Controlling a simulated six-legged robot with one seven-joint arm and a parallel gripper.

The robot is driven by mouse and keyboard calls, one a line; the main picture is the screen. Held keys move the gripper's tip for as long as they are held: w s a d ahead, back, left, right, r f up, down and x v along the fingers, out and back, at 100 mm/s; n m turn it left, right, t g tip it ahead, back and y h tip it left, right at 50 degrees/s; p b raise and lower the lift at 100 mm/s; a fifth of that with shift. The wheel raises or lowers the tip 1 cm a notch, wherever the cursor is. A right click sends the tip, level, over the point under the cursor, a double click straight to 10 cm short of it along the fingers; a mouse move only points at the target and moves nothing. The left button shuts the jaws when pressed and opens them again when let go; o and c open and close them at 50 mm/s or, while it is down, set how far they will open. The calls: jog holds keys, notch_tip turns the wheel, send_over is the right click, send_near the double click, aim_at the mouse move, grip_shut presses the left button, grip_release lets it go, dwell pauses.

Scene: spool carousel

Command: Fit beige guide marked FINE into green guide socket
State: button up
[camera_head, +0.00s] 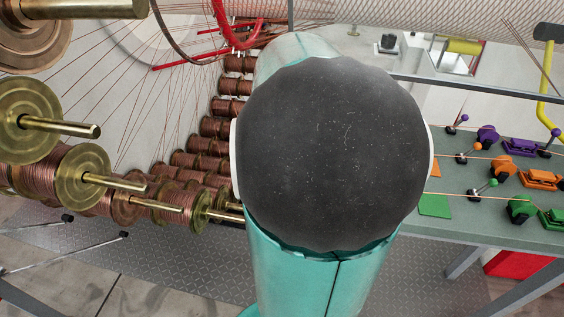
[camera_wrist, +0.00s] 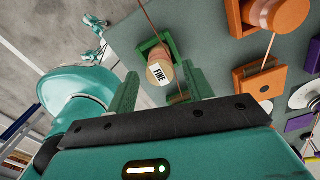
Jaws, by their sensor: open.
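The beige guide (camera_wrist: 158,73) shows in the wrist view, with a white label partly readable as FINE on its end. It lies between the two green fingers of my gripper (camera_wrist: 163,80), which is open with a gap beside the guide. A green bracket (camera_wrist: 146,45), likely the green guide socket, is just beyond it. The guide overlaps the bracket in the picture, and I cannot tell whether it is seated. In the head view my dark arm joint hides the gripper and the beige guide.
Orange rollers (camera_wrist: 283,14) and an orange block (camera_wrist: 258,80) stand to the right in the wrist view. In the head view, purple (camera_head: 488,135), orange (camera_head: 502,170) and green (camera_head: 519,208) fittings sit on a grey-green table (camera_head: 465,230). Copper spools (camera_head: 170,190) crowd the left.

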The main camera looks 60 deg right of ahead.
notch_tip(320, 180, up, 10)
jog(key=w+a+f+n+t, duration=0.1)
jog(key=a+n+t, duration=0.1)
jog(key=a+n, duration=1.3)
jog(key=w+a+f+n+t, duration=0.1)
jog(key=a+f+n+t, duration=0.1)
jog(key=a+n, duration=1.3)
jog(key=n+t, duration=0.1)
jog(key=n, duration=0.3)
jog(key=shift+a+f+t, duration=0.15)
jog(key=shift+a+t, duration=0.05)
jog(key=shift+t, duration=0.1)
jog(key=c, duration=0.3)
